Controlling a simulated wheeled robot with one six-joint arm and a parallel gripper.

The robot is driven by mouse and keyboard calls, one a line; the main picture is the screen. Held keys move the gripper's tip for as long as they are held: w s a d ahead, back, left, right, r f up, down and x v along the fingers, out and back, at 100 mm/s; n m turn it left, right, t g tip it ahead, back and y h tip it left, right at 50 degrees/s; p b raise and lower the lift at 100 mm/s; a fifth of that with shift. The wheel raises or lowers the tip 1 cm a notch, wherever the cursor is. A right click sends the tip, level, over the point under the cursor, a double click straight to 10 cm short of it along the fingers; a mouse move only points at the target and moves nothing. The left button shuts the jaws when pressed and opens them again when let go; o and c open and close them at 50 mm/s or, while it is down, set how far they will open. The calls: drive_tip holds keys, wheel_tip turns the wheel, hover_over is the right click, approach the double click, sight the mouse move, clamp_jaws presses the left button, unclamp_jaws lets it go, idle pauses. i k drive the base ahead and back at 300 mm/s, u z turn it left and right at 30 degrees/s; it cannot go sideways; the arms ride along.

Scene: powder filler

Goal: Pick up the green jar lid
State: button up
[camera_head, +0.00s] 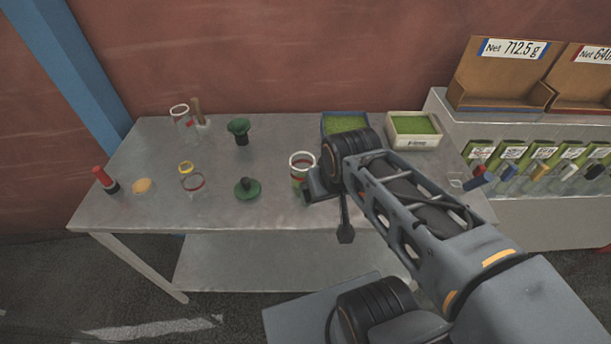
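A dark green lid (247,188) with a small knob lies on the metal table near the middle of its front part. Nothing touches it. An open clear jar (301,160) with a red band and something green low in it stands to the right of the lid. My gripper (311,193) is at the end of my arm, to the right of the lid and close in front of the jar in the picture. It partly covers the jar. Its fingers are mostly hidden by the wrist, so I cannot tell whether they are open.
A dark green funnel-like piece (239,127) stands behind the lid. Green-filled trays (414,143) sit at the back right. Bare table lies around the lid.

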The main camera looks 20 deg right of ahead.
sight(247, 188)
drive_tip(key=u, duration=0.25)
drive_tip(key=k, duration=0.45)
drive_tip(key=u, duration=1.2)
drive_tip(key=i, duration=0.85)
drive_tip(key=u, duration=0.4)
